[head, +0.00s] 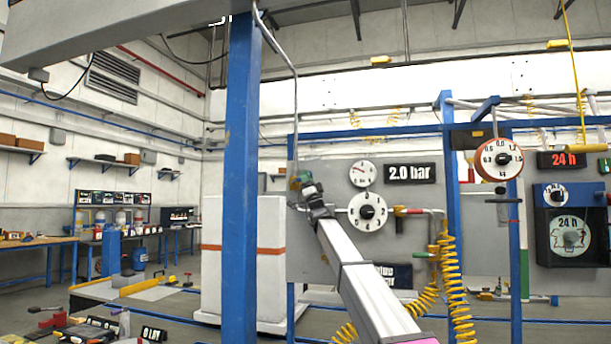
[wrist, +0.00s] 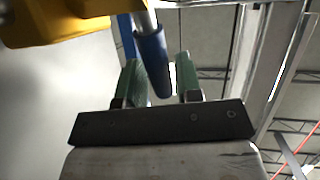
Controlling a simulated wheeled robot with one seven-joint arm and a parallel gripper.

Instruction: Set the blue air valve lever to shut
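In the wrist view the blue lever (wrist: 152,62) is a blue-sleeved rod on a metal shaft. It hangs from the top of the picture beside a yellow body (wrist: 60,22). The two green fingers of my gripper (wrist: 160,80) stand apart, one on each side of the lever's lower end. I see a gap at the right finger; whether the left finger touches the sleeve I cannot tell. In the head view my gripper (head: 302,182) is raised at the left edge of the grey panel (head: 330,255). The lever there is too small and covered to make out.
A blue post (head: 240,180) stands left of my arm. The panel bears a "2.0 bar" sign (head: 410,173), dials (head: 367,211) and a red-handled fitting (head: 408,211). Yellow coiled hoses (head: 455,290) hang right of my arm. A white cabinet (head: 225,280) stands behind.

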